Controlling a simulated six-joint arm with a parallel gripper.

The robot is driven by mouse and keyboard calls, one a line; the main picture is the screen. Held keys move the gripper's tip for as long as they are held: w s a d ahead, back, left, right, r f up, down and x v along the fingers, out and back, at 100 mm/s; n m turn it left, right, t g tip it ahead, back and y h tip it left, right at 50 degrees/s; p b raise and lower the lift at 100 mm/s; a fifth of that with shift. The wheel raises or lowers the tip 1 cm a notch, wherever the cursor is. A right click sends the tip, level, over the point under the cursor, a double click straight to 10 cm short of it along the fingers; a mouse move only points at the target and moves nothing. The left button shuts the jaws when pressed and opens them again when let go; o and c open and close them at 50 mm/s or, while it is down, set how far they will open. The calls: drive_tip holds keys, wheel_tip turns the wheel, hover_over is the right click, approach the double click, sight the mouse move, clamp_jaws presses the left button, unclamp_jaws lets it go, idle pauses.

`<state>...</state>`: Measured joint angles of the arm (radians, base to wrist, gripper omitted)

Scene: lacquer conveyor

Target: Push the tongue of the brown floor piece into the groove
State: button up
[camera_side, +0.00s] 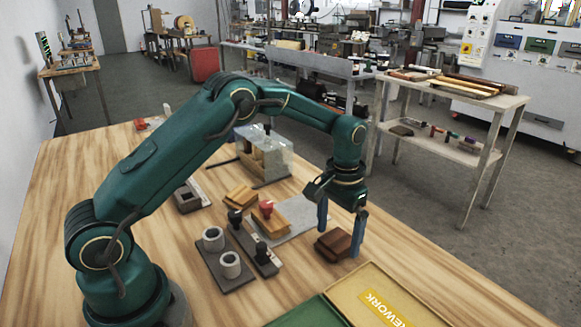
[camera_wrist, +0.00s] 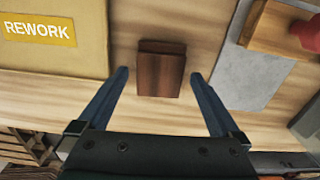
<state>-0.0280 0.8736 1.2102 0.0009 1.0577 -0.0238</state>
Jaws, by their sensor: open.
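The brown floor piece (camera_side: 333,246) lies on the wooden table near the grey plate. In the wrist view the brown piece (camera_wrist: 160,76) shows a darker strip along its far edge; I cannot tell whether this is the tongue. My gripper (camera_side: 340,243) points down over it, open and empty. In the wrist view the fingers of my gripper (camera_wrist: 159,74) appear on either side of the piece, with a gap at each side. I cannot make out a groove.
The grey plate (camera_side: 300,213) lies beside the brown piece. A yellow REWORK tray (camera_side: 392,300) is at the front right. A dark holder (camera_side: 218,270) with two grey cups and a clear-covered box (camera_side: 264,160) stand further left and back. Bare table surrounds the piece.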

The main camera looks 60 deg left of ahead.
drive_tip(key=shift+f, duration=0.3)
drive_tip(key=c, duration=1.3)
drive_tip(key=shift+r, duration=0.1)
drive_tip(key=shift+c, duration=0.2)
